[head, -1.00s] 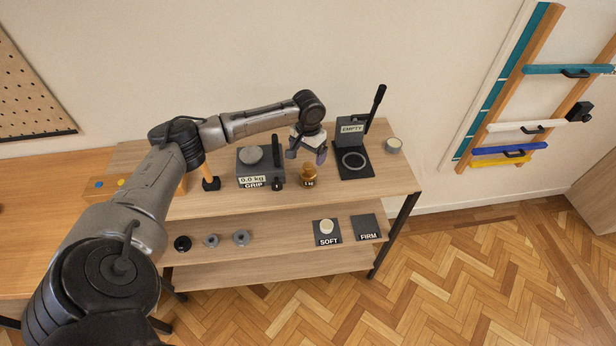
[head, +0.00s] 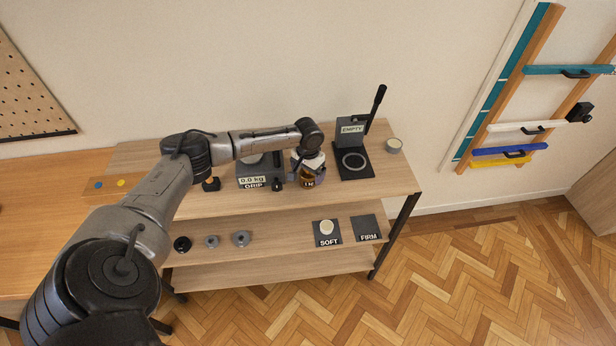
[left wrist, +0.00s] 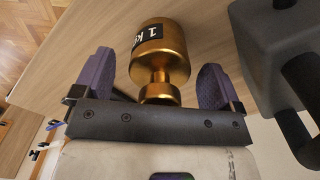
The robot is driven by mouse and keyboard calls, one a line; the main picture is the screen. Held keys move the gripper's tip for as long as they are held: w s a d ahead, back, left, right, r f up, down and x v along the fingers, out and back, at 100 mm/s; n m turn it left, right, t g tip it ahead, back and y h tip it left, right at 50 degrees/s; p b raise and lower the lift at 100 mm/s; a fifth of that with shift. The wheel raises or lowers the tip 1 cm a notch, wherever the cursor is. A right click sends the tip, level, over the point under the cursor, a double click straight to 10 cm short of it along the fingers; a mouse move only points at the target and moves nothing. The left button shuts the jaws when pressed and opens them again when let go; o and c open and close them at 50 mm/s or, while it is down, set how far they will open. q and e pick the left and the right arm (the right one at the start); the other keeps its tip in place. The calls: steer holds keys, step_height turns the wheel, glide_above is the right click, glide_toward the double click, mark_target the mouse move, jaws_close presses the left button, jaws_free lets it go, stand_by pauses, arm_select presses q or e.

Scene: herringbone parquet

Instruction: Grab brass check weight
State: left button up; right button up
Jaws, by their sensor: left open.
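The brass check weight (head: 307,183) stands on the top shelf of the wooden rack, partly hidden by my gripper in the head view. In the left wrist view the brass weight (left wrist: 160,55) shows a wide body with a black "1 K" label and a narrower neck and knob. My left gripper (head: 308,175) is down at the weight. In the left wrist view its purple fingers (left wrist: 155,82) stand open on both sides of the weight's knob and neck, with a visible gap on each side. My right gripper is not in view.
A dark grip scale (head: 253,183) reading 0.0 kg stands just left of the weight. A black lever press (head: 355,172) marked EMPTY stands to the right, with a small round tin (head: 394,145) beyond. The lower shelf holds SOFT (head: 328,240) and FIRM (head: 369,236) pads.

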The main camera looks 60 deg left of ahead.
arm_select(q)
steer(key=c, duration=0.4)
steer(key=shift+r, duration=0.1)
jaws_close()
stand_by(0.4)
steer(key=shift+r, duration=0.1)
